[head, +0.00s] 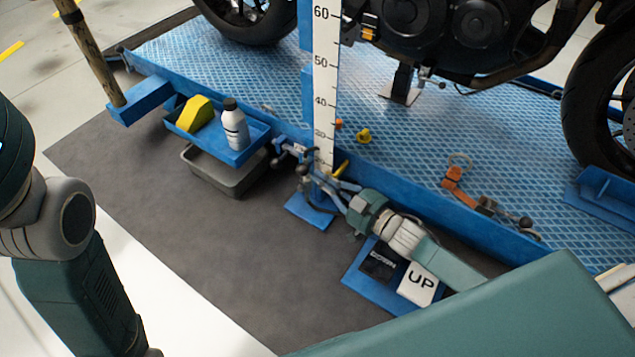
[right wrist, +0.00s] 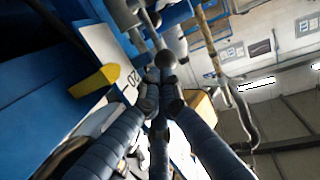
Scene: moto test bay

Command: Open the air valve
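My right gripper (head: 322,178) is low beside the ruler post at the front edge of the blue platform. In the right wrist view the blue-ribbed fingers of the right gripper (right wrist: 161,100) come together at their tips. A grey ball knob (right wrist: 166,60) shows just past the tips; I cannot tell whether they touch or hold it. Pipe fittings (head: 284,149) with round knobs sit beside the post, partly hidden by the fingers. A yellow handle (right wrist: 95,81) lies left of the tips. I cannot tell which part is the air valve's lever. My left gripper is out of view.
The ruler post (head: 325,80) stands close to the gripper. A blue tray (head: 238,158) with a bottle (head: 234,125) and a yellow block (head: 194,115) is to its left, above a grey bin (head: 225,180). UP and DOWN pedals (head: 417,284) lie below my right arm.

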